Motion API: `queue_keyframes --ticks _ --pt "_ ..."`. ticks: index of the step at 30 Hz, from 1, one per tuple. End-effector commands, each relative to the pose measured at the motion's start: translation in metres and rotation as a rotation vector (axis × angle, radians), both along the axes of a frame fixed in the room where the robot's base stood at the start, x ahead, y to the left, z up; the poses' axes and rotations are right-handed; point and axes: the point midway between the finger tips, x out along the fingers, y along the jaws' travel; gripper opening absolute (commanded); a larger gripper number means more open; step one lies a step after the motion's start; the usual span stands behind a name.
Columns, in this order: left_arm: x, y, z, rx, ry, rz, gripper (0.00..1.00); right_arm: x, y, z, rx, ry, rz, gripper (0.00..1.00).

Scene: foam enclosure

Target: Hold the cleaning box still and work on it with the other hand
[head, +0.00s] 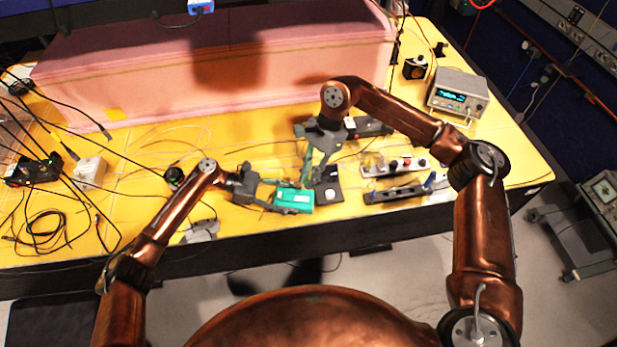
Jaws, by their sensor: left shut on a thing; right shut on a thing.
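The cleaning box (300,196) is a small green box near the front edge of the yellow table, in the middle of the head view. My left gripper (277,197) comes in from the left and is shut on the left side of the box. My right gripper (314,180) points down from above, shut at the upper right edge of the box. Its fingers hide part of that edge, and the exact contact is too small to see clearly.
A black plate with a white disc (330,193) lies just right of the box. Racks with small parts (395,167) stand further right, and an instrument (458,93) behind. A pink foam block (150,70) fills the back. Loose cables (45,228) lie at the left.

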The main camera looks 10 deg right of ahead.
Motion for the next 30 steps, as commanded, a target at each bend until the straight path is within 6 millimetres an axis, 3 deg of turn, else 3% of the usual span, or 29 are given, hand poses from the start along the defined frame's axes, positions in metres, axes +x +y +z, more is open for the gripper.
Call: queue_keyframes --ticks 5,6,14,23,30 --pt "-0.001 0.000 -0.001 0.001 0.000 -0.001 0.38 0.000 0.000 0.000 0.000 0.000 0.000 0.00" --pt "-0.001 0.000 -0.001 0.001 0.000 -0.001 0.54 0.000 0.000 0.000 0.000 0.000 0.000 0.00" --pt "0.000 0.000 0.000 0.000 0.000 0.000 0.72 0.000 0.000 0.000 0.000 0.000 0.000 0.00" --pt "0.001 0.001 0.000 0.000 0.000 0.000 0.72 0.000 0.000 0.000 0.000 0.000 0.000 0.00" --pt "0.010 0.029 0.009 0.002 -0.001 0.003 0.72 0.000 0.000 0.000 0.000 0.000 0.000 0.00"
